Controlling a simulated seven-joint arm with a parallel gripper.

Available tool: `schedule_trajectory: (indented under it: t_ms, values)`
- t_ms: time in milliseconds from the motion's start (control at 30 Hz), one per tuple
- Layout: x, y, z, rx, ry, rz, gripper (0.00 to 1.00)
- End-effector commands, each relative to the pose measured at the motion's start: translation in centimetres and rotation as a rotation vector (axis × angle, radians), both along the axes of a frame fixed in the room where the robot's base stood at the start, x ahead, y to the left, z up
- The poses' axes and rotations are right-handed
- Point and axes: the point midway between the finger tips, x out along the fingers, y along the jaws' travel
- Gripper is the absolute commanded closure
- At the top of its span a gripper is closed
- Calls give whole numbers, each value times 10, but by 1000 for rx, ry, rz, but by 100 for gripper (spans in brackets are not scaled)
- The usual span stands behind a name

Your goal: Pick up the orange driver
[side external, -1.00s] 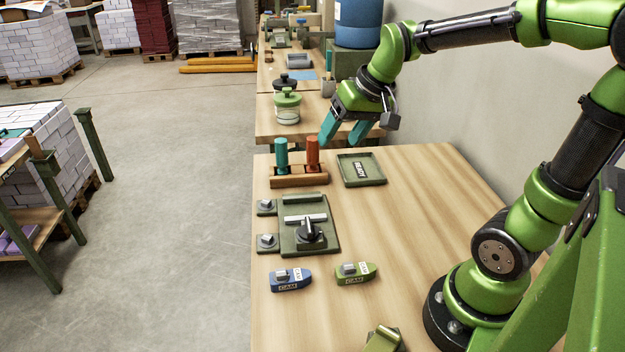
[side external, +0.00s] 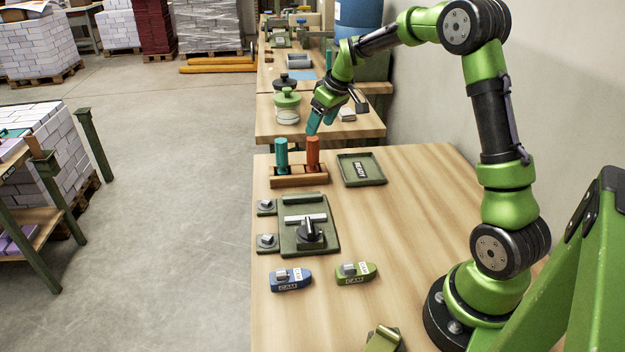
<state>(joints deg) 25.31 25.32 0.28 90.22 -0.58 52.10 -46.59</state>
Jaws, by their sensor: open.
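The orange driver (side external: 313,152) stands upright in the right side of a wooden holder (side external: 299,182) near the far end of the table. A teal driver (side external: 281,154) stands upright beside it on the left. My gripper (side external: 320,123) is open, with teal fingers pointing down. In the picture its fingertips are just above the top of the orange driver. I cannot tell whether they touch it or how they line up with it in depth.
A green tray (side external: 361,170) lies right of the holder. A green fixture with a black knob (side external: 309,231) is in front of it. A blue block (side external: 290,281) and a green block (side external: 356,274) lie nearer.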

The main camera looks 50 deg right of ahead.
Motion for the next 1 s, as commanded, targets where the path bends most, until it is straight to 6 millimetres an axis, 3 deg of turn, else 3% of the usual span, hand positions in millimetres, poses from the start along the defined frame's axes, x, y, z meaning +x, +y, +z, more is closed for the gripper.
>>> schedule_trajectory:
  t_ms: [133,433,700,1000]
  values:
    - [11,1,-28,1,2,2,34]
    - [20,1,-50,1,1,0,34]
    - [32,2,-86,1,0,0,34]
    - [35,2,-91,0,-1,0,34]
